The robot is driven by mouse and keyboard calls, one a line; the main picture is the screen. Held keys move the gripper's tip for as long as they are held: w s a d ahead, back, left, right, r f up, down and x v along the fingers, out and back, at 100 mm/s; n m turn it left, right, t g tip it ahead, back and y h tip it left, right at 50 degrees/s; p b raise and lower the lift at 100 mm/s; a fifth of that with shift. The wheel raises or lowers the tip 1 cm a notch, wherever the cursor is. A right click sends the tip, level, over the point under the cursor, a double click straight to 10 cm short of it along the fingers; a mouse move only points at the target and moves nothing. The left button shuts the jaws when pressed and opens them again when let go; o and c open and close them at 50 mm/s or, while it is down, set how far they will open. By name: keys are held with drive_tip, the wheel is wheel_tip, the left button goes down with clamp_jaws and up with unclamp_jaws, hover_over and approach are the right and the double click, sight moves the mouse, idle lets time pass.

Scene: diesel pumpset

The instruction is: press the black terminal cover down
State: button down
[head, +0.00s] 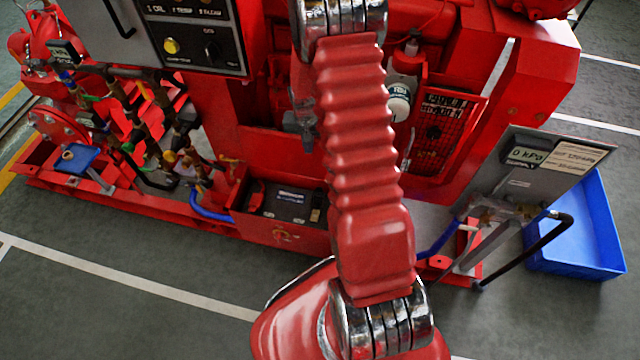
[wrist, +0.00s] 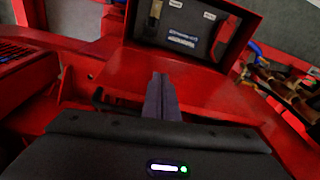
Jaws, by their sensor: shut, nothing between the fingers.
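The battery (head: 285,203) sits in a red tray low on the pumpset, left of my arm in the head view. It shows at the top of the wrist view (wrist: 183,40), inside the tray's red walls. A dark upright piece with a tan part (wrist: 153,20) stands at one end of the battery. It may be the black terminal cover, but it is too small to be sure. My gripper (wrist: 162,80) is shut and empty, pointing at the tray's near wall, apart from the battery. In the head view my arm hides most of the gripper.
A red frame surrounds the tray. Pipes and valves (head: 180,160) lie left of it, and show at right in the wrist view. A red grille (head: 445,125), a gauge panel (head: 545,160) and a blue bin (head: 590,235) stand right. The grey floor in front is clear.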

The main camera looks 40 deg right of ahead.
drive_tip(key=s+d+f+m, duration=0.1)
drive_tip(key=s+d+f, duration=0.1)
drive_tip(key=f, duration=1)
drive_tip(key=shift+s+d+f+g, duration=0.2)
drive_tip(key=shift+d+f+g, duration=0.15)
drive_tip(key=shift+d, duration=0.35)
drive_tip(key=shift+f, duration=0.1)
drive_tip(key=shift+w+d+f, duration=0.15)
drive_tip(key=shift+f, duration=2.3)
drive_tip(key=shift+w+d+f, duration=0.1)
drive_tip(key=shift+f, duration=2.3)
